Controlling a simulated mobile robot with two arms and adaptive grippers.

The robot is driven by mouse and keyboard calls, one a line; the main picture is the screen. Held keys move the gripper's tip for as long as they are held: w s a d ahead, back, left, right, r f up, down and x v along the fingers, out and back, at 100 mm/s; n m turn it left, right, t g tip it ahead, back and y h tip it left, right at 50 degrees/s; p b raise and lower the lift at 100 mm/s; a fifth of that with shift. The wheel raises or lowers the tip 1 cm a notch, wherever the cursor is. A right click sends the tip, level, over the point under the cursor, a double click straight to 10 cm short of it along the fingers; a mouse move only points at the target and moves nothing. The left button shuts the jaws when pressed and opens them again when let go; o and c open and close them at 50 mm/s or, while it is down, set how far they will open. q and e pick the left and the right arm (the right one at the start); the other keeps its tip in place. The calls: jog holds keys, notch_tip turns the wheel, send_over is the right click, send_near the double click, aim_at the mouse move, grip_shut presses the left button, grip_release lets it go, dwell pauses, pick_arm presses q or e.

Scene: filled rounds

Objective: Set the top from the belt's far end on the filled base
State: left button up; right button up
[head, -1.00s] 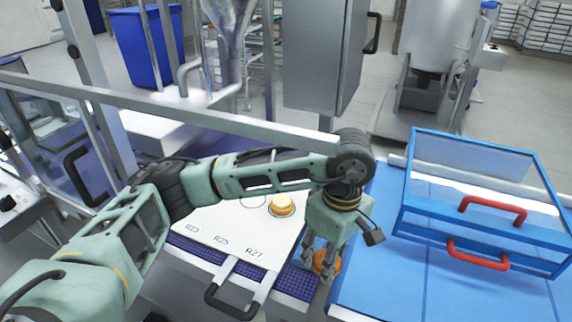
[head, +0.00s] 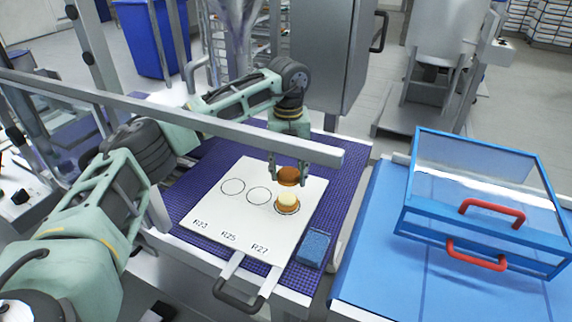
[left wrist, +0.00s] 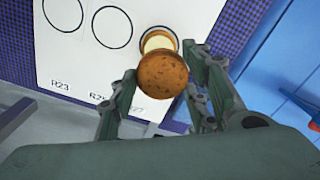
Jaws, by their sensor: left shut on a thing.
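A round brown top (head: 289,175) is held between the fingers of my left gripper (head: 290,167). The filled base (head: 287,207), a golden round with cream-coloured filling, sits on the white board at the right circle, above the mark R27. In the left wrist view the top (left wrist: 162,75) is between the fingers and covers part of the filled base (left wrist: 159,41). My right gripper is out of view.
The white board (head: 225,208) has two empty circles and lies on the purple belt (head: 345,178). A blue block (head: 315,247) is at the belt's near right. A clear blue-framed case (head: 480,240) stands right.

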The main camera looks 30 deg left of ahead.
pick_arm(q)
jog(key=shift+w+a+n, duration=0.15)
jog(key=shift+a+n, duration=0.2)
jog(key=shift+n, duration=0.05)
jog(key=b, duration=0.4)
send_over(286, 198)
notch_tip(286, 198, down, 5)
jog(key=shift+r, duration=0.1)
jog(key=shift+f, duration=0.5)
jog(key=shift+f+b, duration=0.35)
jog(key=shift+f, duration=0.45)
dwell(1.0)
jog(key=o, duration=0.8)
jog(key=shift+o, duration=0.3)
